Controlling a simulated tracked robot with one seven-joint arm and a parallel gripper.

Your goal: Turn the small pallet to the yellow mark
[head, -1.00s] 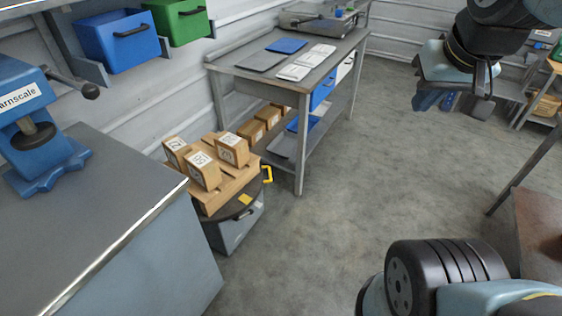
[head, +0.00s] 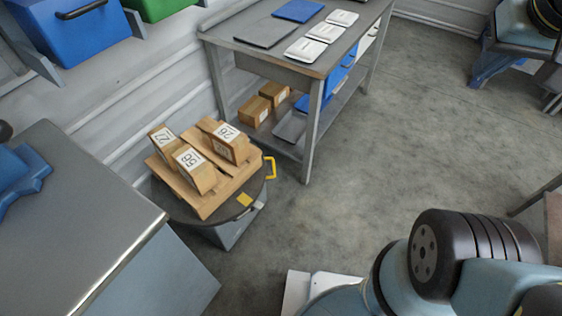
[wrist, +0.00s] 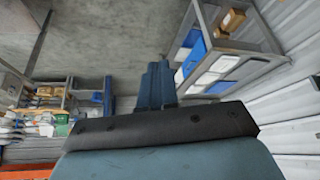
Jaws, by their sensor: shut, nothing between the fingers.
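The small wooden pallet (head: 206,205) lies on a dark round turntable (head: 190,214) on a grey base (head: 232,236) in the head view. Three labelled wooden blocks (head: 195,169) stand on it. A flat yellow square (head: 244,199) sits on the turntable's front rim by the pallet's corner. A yellow handle-shaped piece (head: 270,167) stands at the turntable's right edge; I cannot tell which is the mark. My gripper (head: 480,75) is shut and empty at the top right, far from the pallet. Its blue fingers (wrist: 155,85) also show in the wrist view, pointing over open floor.
A grey counter (head: 75,205) stands close to the turntable's left. A metal workbench (head: 285,55) with trays on top and boxes (head: 254,110) on its lower shelf stands behind it. Blue and green bins (head: 70,40) hang on the wall. The floor (head: 390,130) to the right is clear.

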